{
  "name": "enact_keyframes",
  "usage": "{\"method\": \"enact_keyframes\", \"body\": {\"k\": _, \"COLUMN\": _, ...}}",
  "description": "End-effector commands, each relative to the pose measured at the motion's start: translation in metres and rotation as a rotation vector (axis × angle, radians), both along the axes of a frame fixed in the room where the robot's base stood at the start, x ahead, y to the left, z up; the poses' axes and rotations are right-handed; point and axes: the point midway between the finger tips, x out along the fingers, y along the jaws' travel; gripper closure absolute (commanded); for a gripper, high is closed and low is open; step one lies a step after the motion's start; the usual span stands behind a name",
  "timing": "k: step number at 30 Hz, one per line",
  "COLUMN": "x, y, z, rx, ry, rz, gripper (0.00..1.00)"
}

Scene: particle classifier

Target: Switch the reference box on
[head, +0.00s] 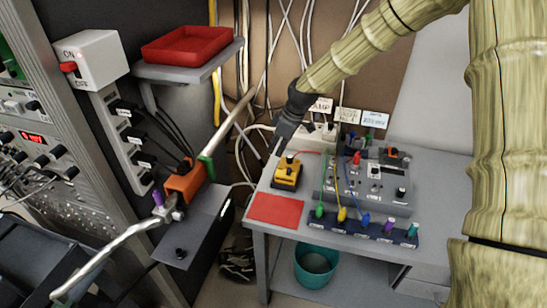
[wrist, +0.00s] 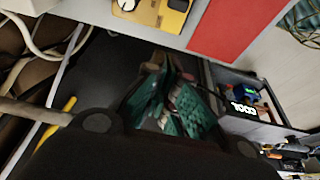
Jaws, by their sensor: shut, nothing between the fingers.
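No readable label names the reference box, so I cannot tell which one it is. A small yellow box (head: 287,172) with a dark knob sits at the table's left end; part of it also shows in the wrist view (wrist: 172,16). A white box (head: 90,60) marked ON and OFF, with a red lever (head: 68,67) on its left side, is mounted at the upper left. My gripper (head: 274,151) is shut and empty, just above and left of the yellow box. In the wrist view its green-padded fingers (wrist: 172,98) point past the table edge.
A red mat (head: 276,209) lies in front of the yellow box. A grey cabled panel (head: 375,188) stands to the right. A teal bin (head: 316,264) is below the table. A red tray (head: 187,45) sits on a wall shelf. Loose cables hang behind my gripper.

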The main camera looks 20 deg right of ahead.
Motion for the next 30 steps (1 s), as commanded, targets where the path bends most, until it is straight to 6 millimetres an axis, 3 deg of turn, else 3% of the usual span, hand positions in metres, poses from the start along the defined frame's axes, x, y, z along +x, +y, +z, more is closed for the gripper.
{"method": "enact_keyframes", "body": {"k": 10, "x": -0.005, "y": -0.008, "z": 0.026, "rx": 0.001, "ry": -0.001, "rz": 0.000, "gripper": 1.00}}
{"method": "enact_keyframes", "body": {"k": 30, "x": -0.006, "y": -0.008, "z": 0.029, "rx": 0.001, "ry": 0.001, "rz": 0.000, "gripper": 1.00}}
